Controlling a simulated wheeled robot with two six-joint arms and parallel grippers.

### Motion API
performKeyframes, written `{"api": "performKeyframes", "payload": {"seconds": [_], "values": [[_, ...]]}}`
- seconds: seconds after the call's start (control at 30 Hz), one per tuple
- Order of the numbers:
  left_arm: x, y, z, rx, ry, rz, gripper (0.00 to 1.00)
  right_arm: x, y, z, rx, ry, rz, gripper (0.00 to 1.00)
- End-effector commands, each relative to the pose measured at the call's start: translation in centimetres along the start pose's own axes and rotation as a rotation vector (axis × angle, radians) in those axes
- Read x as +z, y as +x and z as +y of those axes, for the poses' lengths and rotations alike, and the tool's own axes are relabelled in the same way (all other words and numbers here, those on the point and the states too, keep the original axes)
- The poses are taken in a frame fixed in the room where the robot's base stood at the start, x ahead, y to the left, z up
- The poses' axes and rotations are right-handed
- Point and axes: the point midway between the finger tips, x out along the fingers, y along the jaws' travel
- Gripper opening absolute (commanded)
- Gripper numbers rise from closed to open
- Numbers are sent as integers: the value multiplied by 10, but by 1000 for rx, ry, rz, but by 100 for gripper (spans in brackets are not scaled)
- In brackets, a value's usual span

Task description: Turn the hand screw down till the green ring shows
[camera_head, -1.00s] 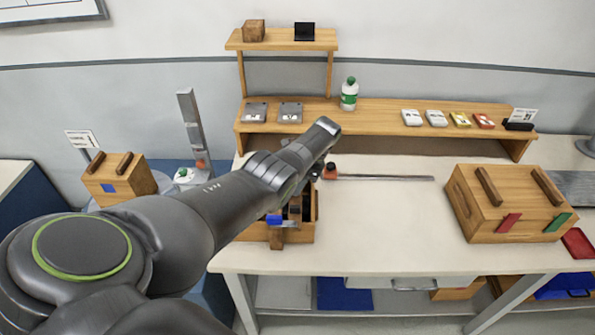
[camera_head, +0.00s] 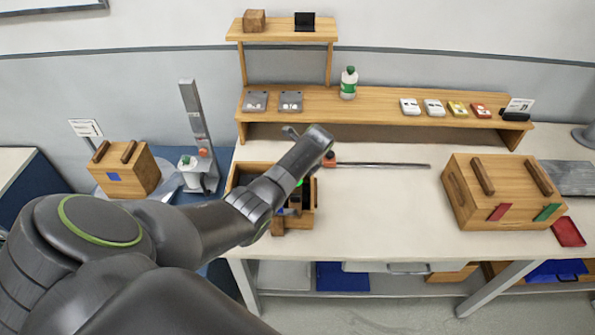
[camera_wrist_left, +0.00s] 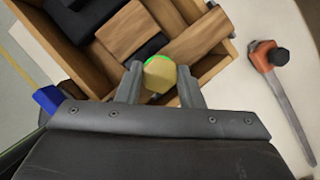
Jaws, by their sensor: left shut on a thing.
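The hand screw's yellowish knob (camera_wrist_left: 160,80) sits between the fingers of my left gripper (camera_wrist_left: 160,90) in the left wrist view. Both fingers are shut on its sides. A bright green arc (camera_wrist_left: 156,58) shows along the knob's far edge; how much of the ring is exposed is hidden. In the head view a small green spot (camera_head: 299,183) shows beside my left wrist, over the wooden box (camera_head: 308,218). My wrist hides the knob there. My right gripper is not in view.
The box holds wooden and dark pieces (camera_wrist_left: 125,32). A bar clamp (camera_head: 380,165) with an orange end lies to its right. A larger wooden crate (camera_head: 475,215) stands at the right of the table. The table's middle is clear. A shelf (camera_head: 380,110) runs behind.

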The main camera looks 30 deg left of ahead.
Motion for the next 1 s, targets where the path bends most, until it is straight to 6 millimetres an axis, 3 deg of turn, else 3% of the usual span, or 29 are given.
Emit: {"api": "performKeyframes", "payload": {"seconds": [0.4,0.93,0.97,1.0], "values": [[-1,1,2,-66,165,4,11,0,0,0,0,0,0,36],[-2,2,3,-71,185,6,11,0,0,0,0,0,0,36],[-2,2,3,-71,185,7,36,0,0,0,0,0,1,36],[-2,2,3,-71,185,7,42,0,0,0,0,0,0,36]]}}
